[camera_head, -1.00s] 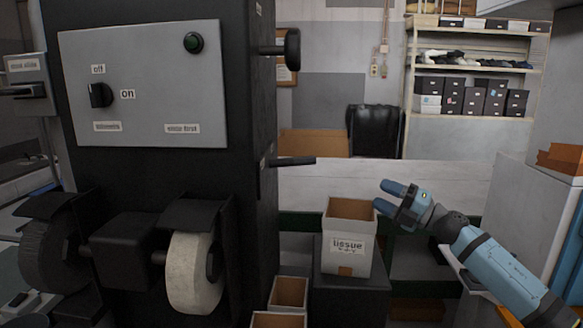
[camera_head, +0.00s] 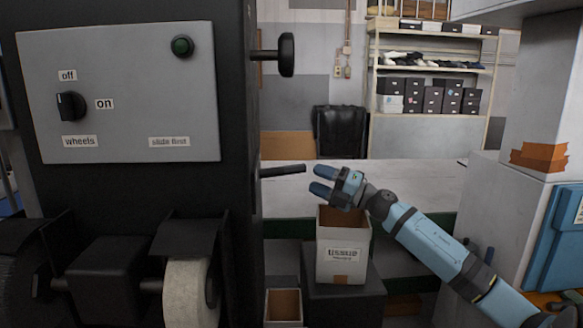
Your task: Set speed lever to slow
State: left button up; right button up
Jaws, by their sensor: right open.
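A thin black lever (camera_head: 283,171) sticks out to the right from the side of the dark machine (camera_head: 236,110). It looks nearly level, its free end tilted slightly up. I cannot read any speed marking beside it. My right gripper (camera_head: 317,180), with blue fingers, is open and empty. Its fingertips point left, just right of and slightly below the lever's free end in the picture. No contact with the lever shows, and the depth between them is hard to judge. My left gripper is out of view.
A black knob (camera_head: 286,55) juts out above the lever. A tissue box (camera_head: 341,262) stands below my gripper. A pale bench (camera_head: 410,176) and a shelf (camera_head: 425,62) are behind.

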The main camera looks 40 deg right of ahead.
aim_at(299, 172)
jog(key=p+x, duration=0.1)
jog(key=x, duration=0.6)
jog(key=shift+w+a+r+p, duration=0.1)
jog(key=shift+w+a+p, duration=0.05)
jog(key=shift+w+p, duration=0.15)
grip_shut()
